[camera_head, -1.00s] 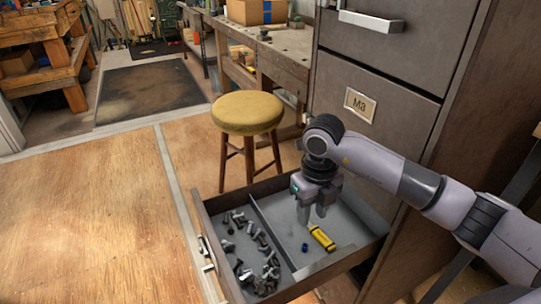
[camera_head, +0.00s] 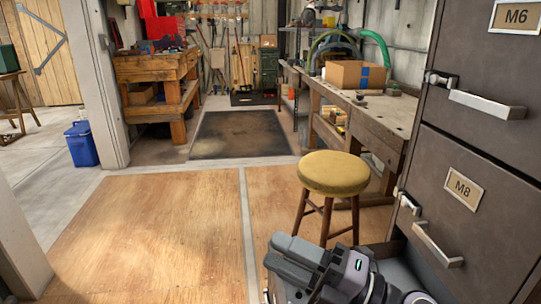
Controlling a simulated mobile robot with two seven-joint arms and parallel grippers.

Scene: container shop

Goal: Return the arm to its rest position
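My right gripper (camera_head: 290,258) is at the bottom centre of the head view, raised above the open drawer (camera_head: 398,262) and pointing left. Its fingers are seen from above and behind, and whether they are apart or closed does not show clearly. I see nothing held in it, though the space between the fingers is hidden. My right forearm runs out of the bottom edge. My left arm is not in view. Only a part of the drawer shows beside the arm; its contents are out of view or hidden.
A grey cabinet (camera_head: 490,150) with drawers labelled M6 and M8 stands on the right. A yellow stool (camera_head: 334,173) stands just beyond the gripper. A workbench (camera_head: 385,115) with a cardboard box (camera_head: 355,75) is behind it. The wooden floor (camera_head: 150,220) at left is clear.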

